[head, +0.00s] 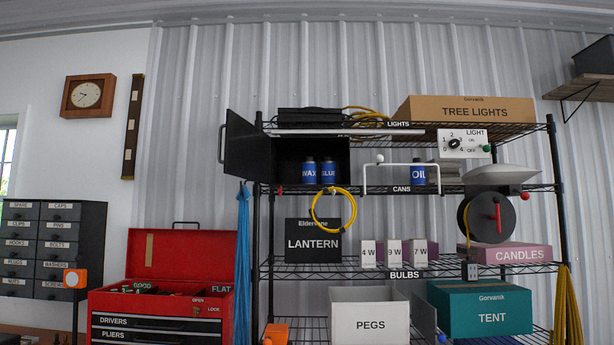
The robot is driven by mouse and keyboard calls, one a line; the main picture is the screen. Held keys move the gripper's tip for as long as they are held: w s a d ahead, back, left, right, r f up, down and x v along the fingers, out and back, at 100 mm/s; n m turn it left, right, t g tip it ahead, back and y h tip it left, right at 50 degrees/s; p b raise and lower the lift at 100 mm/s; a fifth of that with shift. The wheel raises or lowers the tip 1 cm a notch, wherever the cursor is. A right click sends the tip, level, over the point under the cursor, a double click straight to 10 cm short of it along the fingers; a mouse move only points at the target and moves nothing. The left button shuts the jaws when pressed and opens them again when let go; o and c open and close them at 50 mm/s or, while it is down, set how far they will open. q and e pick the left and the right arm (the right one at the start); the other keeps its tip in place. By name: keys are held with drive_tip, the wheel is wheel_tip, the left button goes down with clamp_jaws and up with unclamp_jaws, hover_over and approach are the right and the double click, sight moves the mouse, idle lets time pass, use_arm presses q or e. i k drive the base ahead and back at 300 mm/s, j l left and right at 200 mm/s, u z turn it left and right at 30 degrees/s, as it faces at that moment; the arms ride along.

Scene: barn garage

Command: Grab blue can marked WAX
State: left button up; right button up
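The blue can marked WAX (309,171) stands upright inside an open black cabinet (348,162) on the wire shelf labelled CANS. A similar blue can marked GLUE (328,171) stands close to its right. The cabinet's black door (247,148) is swung open to the left. Both cans show their labels to the front. Neither of my grippers shows in the head view.
A blue OIL can (418,174) stands farther right, near a white bar handle (392,163). A yellow cable loop (334,210) hangs below the cabinet. A LANTERN box (312,241) sits beneath. A red toolbox (162,280) stands left of the shelving.

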sight(309, 166)
drive_tip(key=i+j, duration=0.15)
drive_tip(key=j, duration=0.2)
drive_tip(key=i+j, duration=0.15)
drive_tip(key=j, duration=0.15)
drive_tip(key=i+j+z, duration=0.1)
drive_tip(key=j, duration=0.25)
drive_tip(key=i+j, duration=0.2)
drive_tip(key=j, duration=0.15)
drive_tip(key=i+j+z, duration=0.1)
drive_tip(key=j, duration=0.2)
drive_tip(key=i, duration=0.05)
